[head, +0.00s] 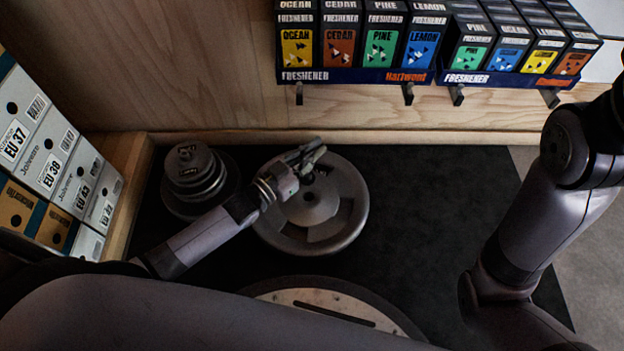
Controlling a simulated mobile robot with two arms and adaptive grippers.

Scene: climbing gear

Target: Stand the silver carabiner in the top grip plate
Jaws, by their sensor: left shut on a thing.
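The large round grey grip plate (343,226) lies on the black mat, with a central hub and wide openings around it. My left gripper (312,157) is over its far part, reaching in from the left. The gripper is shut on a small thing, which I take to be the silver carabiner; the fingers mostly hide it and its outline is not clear. I cannot tell whether it touches the plate. My right arm comes in from the right, but its gripper is not in view.
A stack of smaller grey weight plates (190,170) stands left of the grip plate. A round wooden-topped disc (330,300) lies nearer. Shoe boxes (45,145) line the left side. Freshener boxes (380,45) fill a shelf at the back. The black mat (440,215) is clear at right.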

